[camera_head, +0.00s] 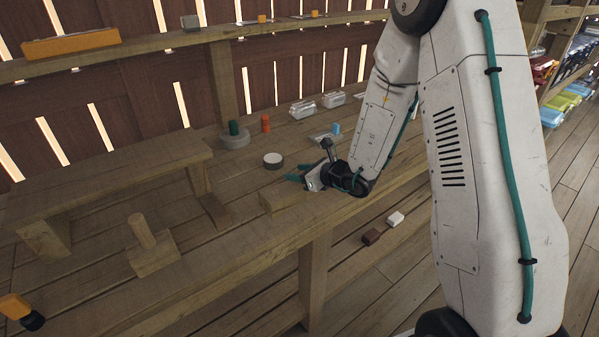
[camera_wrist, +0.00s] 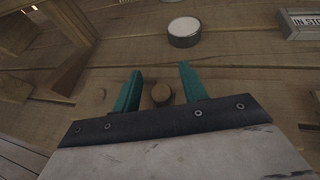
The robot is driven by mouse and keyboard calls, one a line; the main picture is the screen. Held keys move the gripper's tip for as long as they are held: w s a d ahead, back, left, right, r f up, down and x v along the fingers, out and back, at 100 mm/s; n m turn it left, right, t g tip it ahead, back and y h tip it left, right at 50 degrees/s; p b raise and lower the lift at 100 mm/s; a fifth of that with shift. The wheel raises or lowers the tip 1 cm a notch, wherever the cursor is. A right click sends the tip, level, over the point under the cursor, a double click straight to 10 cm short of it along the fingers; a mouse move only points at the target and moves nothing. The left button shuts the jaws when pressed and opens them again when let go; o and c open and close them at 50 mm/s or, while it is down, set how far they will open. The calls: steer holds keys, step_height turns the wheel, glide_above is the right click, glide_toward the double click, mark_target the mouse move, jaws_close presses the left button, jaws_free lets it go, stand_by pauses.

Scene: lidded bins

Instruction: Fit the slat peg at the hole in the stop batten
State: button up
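My gripper (camera_head: 296,179) is over a low wooden block (camera_head: 275,202) near the bench's front edge, perhaps the stop batten. In the wrist view its teal fingers (camera_wrist: 160,88) are apart. A round wooden peg end (camera_wrist: 161,93) shows between them with a gap on each side; I cannot tell how deep it sits. A flatter round wooden spot (camera_wrist: 100,95) lies to the left, outside the fingers; I cannot tell whether it is a plug or a hole. Another wooden peg (camera_head: 142,230) stands slightly tilted on a square block (camera_head: 153,256) at the left.
A low wooden stand (camera_head: 110,178) fills the bench's left. A white-topped disc (camera_head: 273,160) lies behind the gripper; it also shows in the wrist view (camera_wrist: 184,34). A grey ring with a green post (camera_head: 234,138) and an orange cylinder (camera_head: 265,123) stand farther back.

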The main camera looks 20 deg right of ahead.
steer(key=v, duration=0.7)
steer(key=shift+s+d, duration=0.2)
steer(key=shift+s, duration=0.15)
steer(key=s+a+r+n+g+y, duration=0.2)
steer(key=s+a+r+n+g, duration=0.25)
steer(key=s+n, duration=0.35)
steer(key=s+a+r+n+g+y, duration=0.25)
steer(key=s+a+n+g, duration=0.3)
steer(key=s+n, duration=0.3)
steer(key=s+d+r+n+h, duration=0.5)
steer(key=s+r+n+h, duration=0.1)
steer(key=s, duration=0.2)
steer(key=s+d+r+n+h, duration=0.5)
steer(key=s+r+n, duration=0.1)
steer(key=s+n, duration=0.1)
steer(key=shift+s+r+h, duration=0.2)
steer(key=shift+s+h, duration=0.15)
steer(key=shift+s, duration=0.45)
